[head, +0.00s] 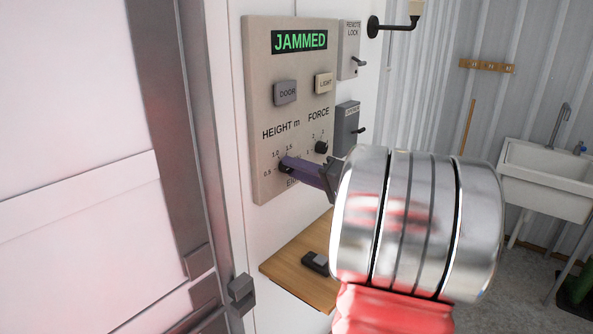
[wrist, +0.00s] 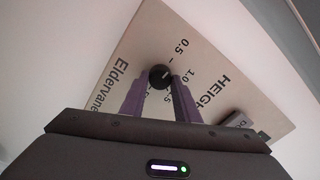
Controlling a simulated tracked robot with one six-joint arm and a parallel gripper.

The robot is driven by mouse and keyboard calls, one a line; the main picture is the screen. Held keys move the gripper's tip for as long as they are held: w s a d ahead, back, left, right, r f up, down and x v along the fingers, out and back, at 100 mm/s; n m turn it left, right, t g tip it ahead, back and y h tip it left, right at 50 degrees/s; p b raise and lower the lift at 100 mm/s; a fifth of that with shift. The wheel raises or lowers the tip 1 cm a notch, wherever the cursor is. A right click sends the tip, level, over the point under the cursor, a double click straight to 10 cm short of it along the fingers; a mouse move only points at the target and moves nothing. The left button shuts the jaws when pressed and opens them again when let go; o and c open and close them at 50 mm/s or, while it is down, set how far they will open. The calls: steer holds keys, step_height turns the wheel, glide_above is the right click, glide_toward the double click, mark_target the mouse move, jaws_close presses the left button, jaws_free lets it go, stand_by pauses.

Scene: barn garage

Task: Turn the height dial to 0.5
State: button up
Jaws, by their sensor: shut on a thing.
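The height dial (wrist: 160,76) is a small black round knob on a beige control panel (head: 262,60). In the wrist view the marks 0.5 and 1.0 show beside it, and the 1.5 mark is partly covered by a finger. My gripper (head: 287,163) has purple fingers that reach the panel under the "HEIGHT m" label. In the wrist view my gripper (wrist: 161,82) has one finger on each side of the dial, shut on it. In the head view the fingers mostly hide the dial. I cannot clearly read where its pointer stands.
The display (head: 299,41) reads JAMMED in green. The DOOR button (head: 285,93), LIGHT button (head: 324,83) and black force dial (head: 321,147) are close by. Two grey switch boxes stand right of the panel. A wooden shelf (head: 290,262) with a small dark object (head: 315,263) is below.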

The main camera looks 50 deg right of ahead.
steer(key=shift+a+f+n, duration=0.1)
steer(key=shift+f+n, duration=0.15)
steer(key=shift+n, duration=0.15)
steer(key=o, duration=0.7)
steer(key=shift+c, duration=0.2)
steer(key=o, duration=0.4)
steer(key=shift+r, duration=0.15)
steer(key=s, duration=0.4)
steer(key=s+d, duration=0.1)
steer(key=s, duration=0.8)
steer(key=shift+s+d, duration=0.15)
steer(key=shift+s, duration=0.2)
